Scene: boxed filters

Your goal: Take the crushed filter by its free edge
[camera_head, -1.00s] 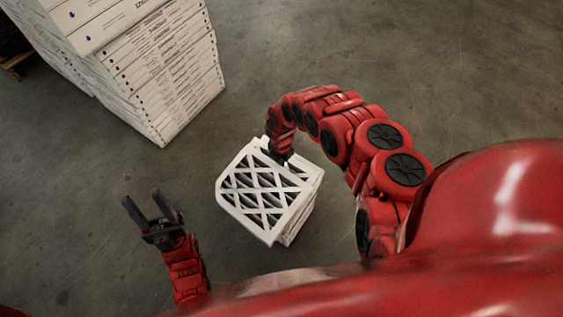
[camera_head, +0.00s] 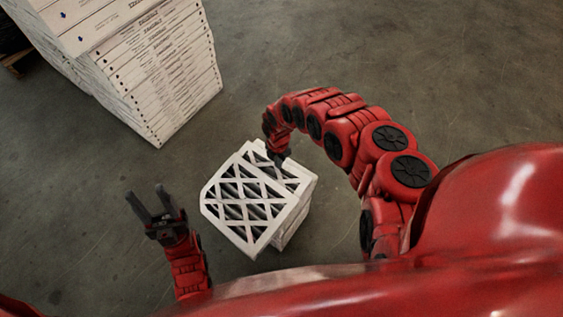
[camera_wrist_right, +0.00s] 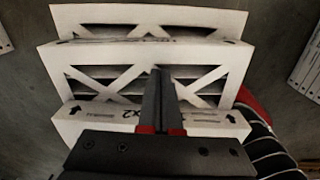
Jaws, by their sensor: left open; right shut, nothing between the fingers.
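White filters with lattice faces stand in a small stack on the floor in the middle of the head view. The top filter (camera_head: 246,238) juts out to the lower left over the filter below (camera_head: 288,230). I cannot make out which part is crushed. My right gripper (camera_head: 278,160) is shut and empty at the stack's far right edge. In the right wrist view, its closed fingers (camera_wrist_right: 162,80) lie over the lattice of a filter (camera_wrist_right: 225,60), and contact is unclear. My left gripper (camera_head: 145,190) is open and empty, apart from the stack on its left.
A tall stack of white filter boxes (camera_head: 150,80) stands at the upper left, with a bit of wooden pallet (camera_head: 17,62) beyond it. The concrete floor (camera_head: 430,60) is clear on the right and between my left gripper and the filters.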

